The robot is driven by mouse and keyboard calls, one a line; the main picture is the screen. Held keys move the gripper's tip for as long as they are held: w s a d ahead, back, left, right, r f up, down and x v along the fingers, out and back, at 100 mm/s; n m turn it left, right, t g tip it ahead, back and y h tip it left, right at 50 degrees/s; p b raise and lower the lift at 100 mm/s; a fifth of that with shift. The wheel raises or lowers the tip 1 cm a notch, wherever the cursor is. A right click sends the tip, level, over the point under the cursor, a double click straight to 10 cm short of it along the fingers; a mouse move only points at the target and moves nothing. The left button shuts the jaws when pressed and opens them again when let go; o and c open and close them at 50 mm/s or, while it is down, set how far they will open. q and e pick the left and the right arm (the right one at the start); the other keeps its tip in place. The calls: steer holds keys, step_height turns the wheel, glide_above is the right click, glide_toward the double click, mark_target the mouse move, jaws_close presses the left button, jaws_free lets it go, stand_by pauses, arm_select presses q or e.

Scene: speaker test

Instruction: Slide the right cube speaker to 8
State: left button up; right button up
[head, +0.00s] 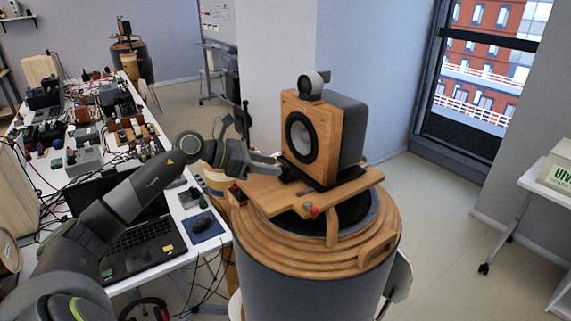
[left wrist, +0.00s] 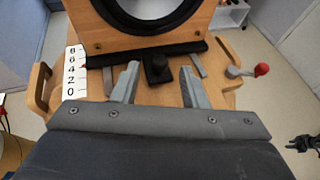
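A white scale (left wrist: 75,72) marked 8 to 0 lies at the left in the left wrist view. The base's front edge looks level with its upper marks; the exact reading is unclear. A black knob (left wrist: 157,70) sticks out from the base. My left gripper (left wrist: 160,76) is open, its fingers apart on either side of the knob. My right gripper is not in view.
The board lies on a round wood-topped drum (head: 315,275). A red-tipped lever (left wrist: 248,71) sits at the board's right in the left wrist view. A cluttered desk with a laptop (head: 140,245) stands at the left. Open floor lies to the right.

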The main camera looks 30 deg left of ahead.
mark_target(285, 167)
arm_select(q)
steer(key=p+x, duration=0.1)
steer(key=x, duration=0.3)
steer(key=shift+r, duration=0.1)
steer(key=shift+w+d+f+p, duration=0.3)
steer(key=shift+w+f+p, duration=0.05)
steer(key=shift+w+p, duration=0.05)
jaws_close()
